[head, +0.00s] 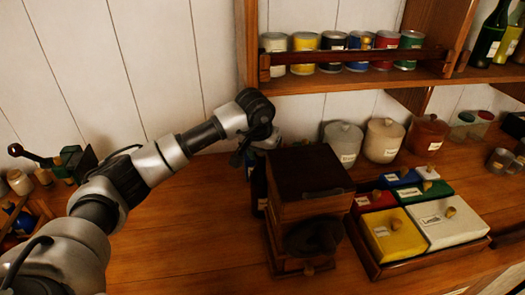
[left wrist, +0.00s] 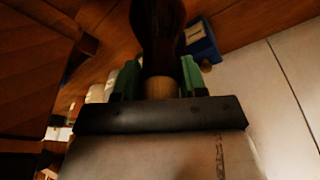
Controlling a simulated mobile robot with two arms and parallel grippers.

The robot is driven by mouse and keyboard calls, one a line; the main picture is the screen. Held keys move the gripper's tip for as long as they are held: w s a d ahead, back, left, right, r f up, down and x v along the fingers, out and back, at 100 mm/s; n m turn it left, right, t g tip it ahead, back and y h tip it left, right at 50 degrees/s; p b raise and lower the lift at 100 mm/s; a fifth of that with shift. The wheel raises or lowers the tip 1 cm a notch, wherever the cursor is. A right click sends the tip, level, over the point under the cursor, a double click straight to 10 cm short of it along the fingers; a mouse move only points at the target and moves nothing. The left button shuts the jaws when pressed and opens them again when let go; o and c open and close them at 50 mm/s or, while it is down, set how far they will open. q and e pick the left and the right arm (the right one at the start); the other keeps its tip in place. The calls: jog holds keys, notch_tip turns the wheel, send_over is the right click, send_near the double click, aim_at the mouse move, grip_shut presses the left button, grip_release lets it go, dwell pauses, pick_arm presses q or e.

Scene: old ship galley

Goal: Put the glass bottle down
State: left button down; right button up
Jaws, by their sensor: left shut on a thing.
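In the left wrist view my left gripper (left wrist: 160,80) is shut on a dark glass bottle (left wrist: 157,28), with one green fingertip on each side of it. A tan, cork-like end of the bottle shows between the fingers, close to the palm. In the head view my left arm reaches in from the left, and its wrist bends down behind the dark wooden box-shaped grinder. The fingers and most of the bottle are hidden there. I cannot tell whether the bottle touches the counter. My right gripper is not in view.
The wooden grinder (head: 300,200) stands close to my left wrist. Right of it is a tray (head: 420,265) of coloured lidded boxes. Several lidded jars (head: 384,141) stand behind, under a shelf (head: 350,82) of cans. The counter (head: 190,235) left of the grinder is clear.

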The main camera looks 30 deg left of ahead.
pick_arm(q)
jog(key=c, duration=1)
grip_release()
jog(key=shift+f, duration=0.1)
jog(key=o, duration=0.4)
